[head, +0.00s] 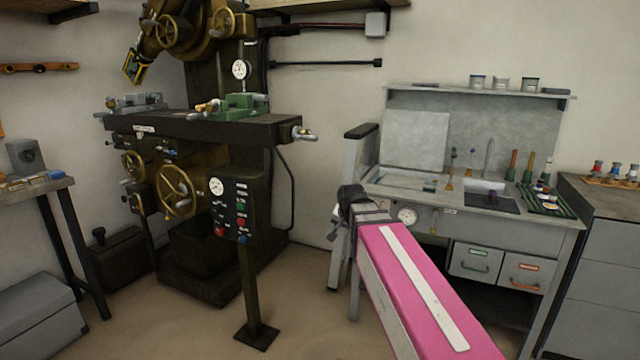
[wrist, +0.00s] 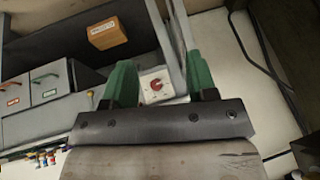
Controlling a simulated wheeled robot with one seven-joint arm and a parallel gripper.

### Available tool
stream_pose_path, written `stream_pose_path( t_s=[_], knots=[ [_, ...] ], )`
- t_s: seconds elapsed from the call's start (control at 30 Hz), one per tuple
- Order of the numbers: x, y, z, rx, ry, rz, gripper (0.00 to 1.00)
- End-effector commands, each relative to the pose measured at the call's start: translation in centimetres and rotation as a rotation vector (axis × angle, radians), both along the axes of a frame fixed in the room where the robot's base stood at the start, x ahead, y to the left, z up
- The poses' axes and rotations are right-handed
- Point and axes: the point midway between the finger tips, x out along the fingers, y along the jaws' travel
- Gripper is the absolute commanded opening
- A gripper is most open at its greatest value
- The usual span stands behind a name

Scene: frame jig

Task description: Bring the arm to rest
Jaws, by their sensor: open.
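My arm, pink with a pale stripe (head: 425,285), reaches from the lower right of the head view toward the workbench. Its dark far end (head: 352,203) is in front of the bench's left side. The gripper fingers cannot be made out in the head view. In the wrist view my gripper (wrist: 159,78) shows two green fingers set apart, with nothing held between them. Beyond the gap is a white plate with a red knob (wrist: 155,86). I cannot tell how far it is from the fingertips.
A grey workbench (head: 545,222) with drawers (head: 475,262) stands beyond the arm. A brown box (wrist: 107,33) sits in the dark space in the wrist view. A milling machine (head: 200,125) and its control post (head: 248,285) stand left. Floor between post and arm is clear.

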Motion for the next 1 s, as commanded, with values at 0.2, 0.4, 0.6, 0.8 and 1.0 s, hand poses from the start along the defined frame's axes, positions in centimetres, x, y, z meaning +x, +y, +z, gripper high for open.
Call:
stream_pose_path(
  t_s=[0.2,0.4,0.6,0.8,1.0],
  knots=[
    [-3.7,-3.5,-7.7,-0.071,0.144,0.097,0.52],
    [-7.7,-6.3,-13.9,-0.112,0.274,0.198,0.52],
    [-12.1,-8.6,-19.2,-0.129,0.395,0.299,0.52],
    [-15.0,-9.9,-22.2,-0.13,0.469,0.371,0.52],
    [-15.8,-10.3,-23.0,-0.129,0.489,0.392,0.52]
  ],
)
